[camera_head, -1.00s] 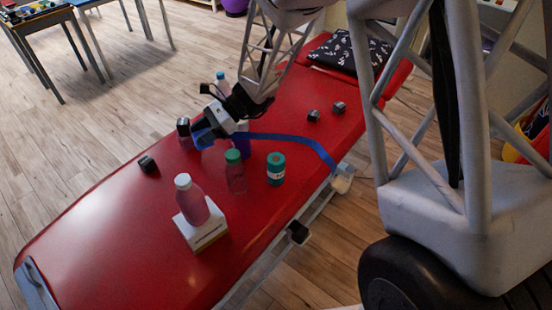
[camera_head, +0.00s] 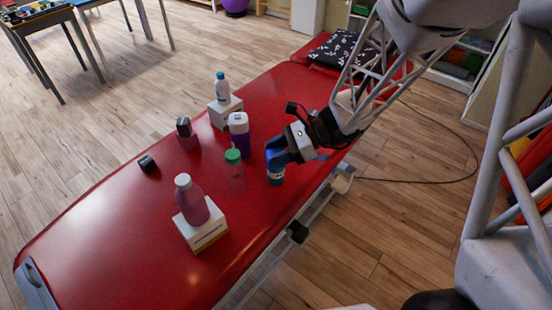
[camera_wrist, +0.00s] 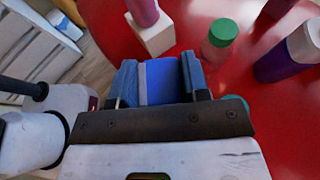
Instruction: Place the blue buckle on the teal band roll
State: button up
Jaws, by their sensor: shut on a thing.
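My gripper (camera_head: 277,157) is over the near long edge of the red table, pointing down. It is shut on the blue buckle (camera_wrist: 162,80), which shows as a blue piece between the fingers in the wrist view. The teal band roll (camera_head: 276,180) stands right below the fingers in the head view, mostly hidden by them. A teal edge (camera_wrist: 236,101) shows beside the gripper in the wrist view. I cannot tell whether the buckle touches the roll. A short stretch of blue strap (camera_head: 323,156) shows right of the gripper.
A clear bottle with a green cap (camera_head: 233,156) stands close left of the gripper. A purple bottle (camera_head: 239,138) is behind it. A pink bottle (camera_head: 190,203) stands on a white box at the front. Dark small blocks (camera_head: 147,164) lie left. The table's left part is clear.

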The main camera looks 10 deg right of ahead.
jog(key=s+d+f+m+t, duration=0.1)
jog(key=s+d+f, duration=0.3)
jog(key=f, duration=0.1)
jog(key=shift+f, duration=0.25)
dwell(0.5)
dwell(0.3)
jog(key=w+a, duration=0.1)
jog(key=w, duration=0.4)
jog(key=w+f, duration=0.1)
jog(key=w, duration=0.4)
jog(key=w+a, duration=0.1)
jog(key=w, duration=0.4)
jog(key=shift+w+a+f, duration=0.2)
jog(key=shift+w+a, duration=0.15)
jog(key=shift+f, duration=1.8)
jog(key=shift+f, duration=0.1)
